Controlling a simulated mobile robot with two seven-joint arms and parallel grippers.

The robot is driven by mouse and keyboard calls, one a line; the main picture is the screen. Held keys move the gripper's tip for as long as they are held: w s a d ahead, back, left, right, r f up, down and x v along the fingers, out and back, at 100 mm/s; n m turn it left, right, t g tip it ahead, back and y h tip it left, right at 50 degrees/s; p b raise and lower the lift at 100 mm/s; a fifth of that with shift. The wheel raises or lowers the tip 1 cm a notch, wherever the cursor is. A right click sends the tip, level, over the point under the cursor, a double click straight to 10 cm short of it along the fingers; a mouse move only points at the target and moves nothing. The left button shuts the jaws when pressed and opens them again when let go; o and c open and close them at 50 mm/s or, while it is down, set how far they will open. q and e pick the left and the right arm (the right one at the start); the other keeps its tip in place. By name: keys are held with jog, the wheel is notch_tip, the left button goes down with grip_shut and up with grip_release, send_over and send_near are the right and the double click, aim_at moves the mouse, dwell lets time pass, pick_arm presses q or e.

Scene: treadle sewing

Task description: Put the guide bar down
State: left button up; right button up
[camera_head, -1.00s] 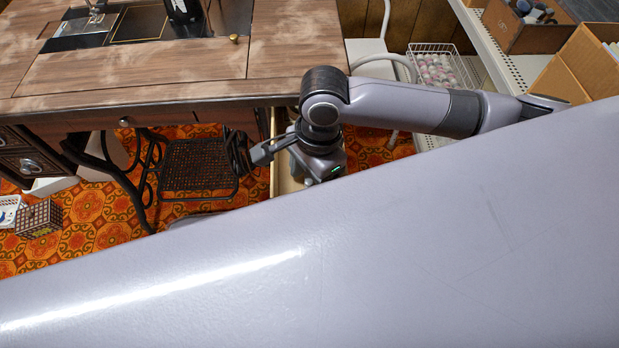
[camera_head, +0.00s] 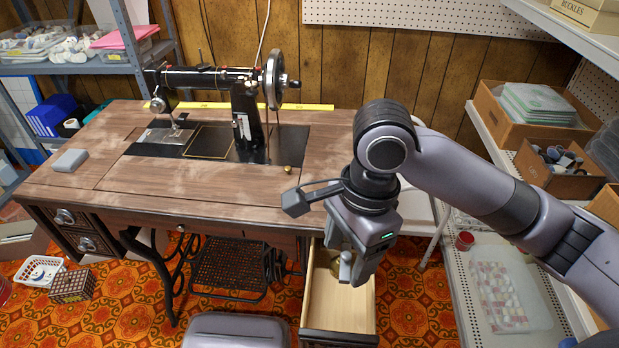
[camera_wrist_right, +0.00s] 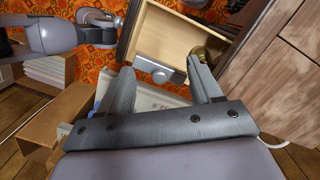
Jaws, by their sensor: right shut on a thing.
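My right gripper (camera_head: 355,272) is above the open drawer (camera_head: 340,306) under the right side of the sewing table. In the right wrist view, the gripper (camera_wrist_right: 160,66) is shut on a short grey metal piece, which I take to be the guide bar (camera_wrist_right: 158,68). The bar lies crosswise between the fingertips, with the drawer's pale wooden floor (camera_wrist_right: 175,32) behind it. In the head view a small light-grey part of the bar (camera_head: 346,267) shows below the fingers. My left gripper is in neither current view.
The black sewing machine (camera_head: 245,105) stands on the wooden table (camera_head: 225,195), with a yellow strip (camera_head: 300,106) behind it. A brass-coloured round thing (camera_wrist_right: 201,53) shows by the drawer. Shelving with cardboard boxes (camera_head: 560,180) stands at the right. The tabletop front is mostly clear.

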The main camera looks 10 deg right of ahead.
jog(key=w+d+r+n+g+h, duration=0.1)
jog(key=w+d+n, duration=0.4)
jog(key=d+n, duration=0.75)
notch_tip(320, 180, up, 10)
jog(key=a+n+p, duration=0.2)
jog(key=p, duration=1)
jog(key=shift+w, duration=0.2)
jog(key=shift+f, duration=0.1)
jog(key=shift+f, duration=0.1)
